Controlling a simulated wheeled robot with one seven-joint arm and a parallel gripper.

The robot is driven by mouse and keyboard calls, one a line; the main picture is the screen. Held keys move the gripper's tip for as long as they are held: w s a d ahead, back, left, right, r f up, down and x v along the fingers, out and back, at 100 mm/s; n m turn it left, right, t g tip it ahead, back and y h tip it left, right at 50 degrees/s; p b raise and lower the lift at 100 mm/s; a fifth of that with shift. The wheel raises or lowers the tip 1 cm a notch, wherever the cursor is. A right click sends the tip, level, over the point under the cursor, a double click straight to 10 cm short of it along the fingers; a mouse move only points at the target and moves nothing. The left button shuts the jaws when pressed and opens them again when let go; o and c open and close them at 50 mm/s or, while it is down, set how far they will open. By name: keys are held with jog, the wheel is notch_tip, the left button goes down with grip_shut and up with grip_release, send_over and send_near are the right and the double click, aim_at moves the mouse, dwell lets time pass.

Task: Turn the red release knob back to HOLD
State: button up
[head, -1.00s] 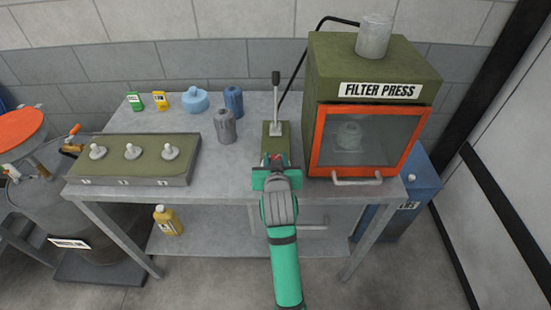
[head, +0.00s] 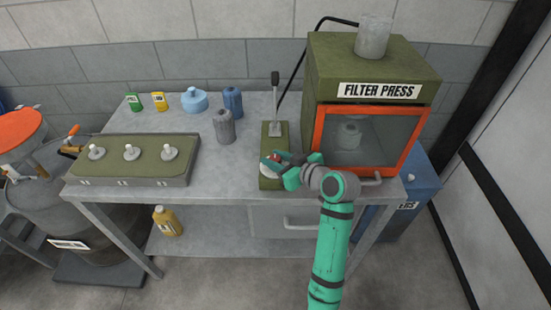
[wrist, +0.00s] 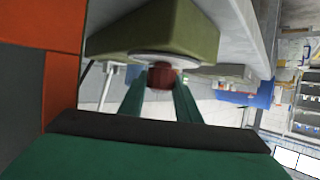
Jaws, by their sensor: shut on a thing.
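The red release knob (head: 273,157) sits at the front end of a narrow olive lever base (head: 272,140) on the bench. In the wrist view the knob (wrist: 162,75) is dark red, below a pale round collar on the olive base (wrist: 150,38). My gripper (head: 279,170) reaches the knob from the right, and its teal fingers partly cover it in the head view. In the wrist view my gripper (wrist: 160,88) has one finger on each side of the knob and is shut on it. I cannot read any HOLD mark.
The filter press (head: 366,105), with its orange-framed door, stands close to the right of the lever base. A black-knobbed lever (head: 275,100) rises behind the red knob. Grey and blue canisters stand left. A three-knob panel (head: 135,160) sits farther left.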

jog(key=shift+s+f+n+g+y, duration=0.1)
jog(key=shift+n+g+y, duration=0.2)
jog(key=shift+n+g, duration=0.15)
jog(key=o, duration=1.1)
jog(key=shift+c, duration=0.2)
jog(key=shift+d, duration=0.1)
jog(key=v, duration=1)
jog(key=shift+s+d, duration=0.2)
jog(key=shift+s, duration=0.05)
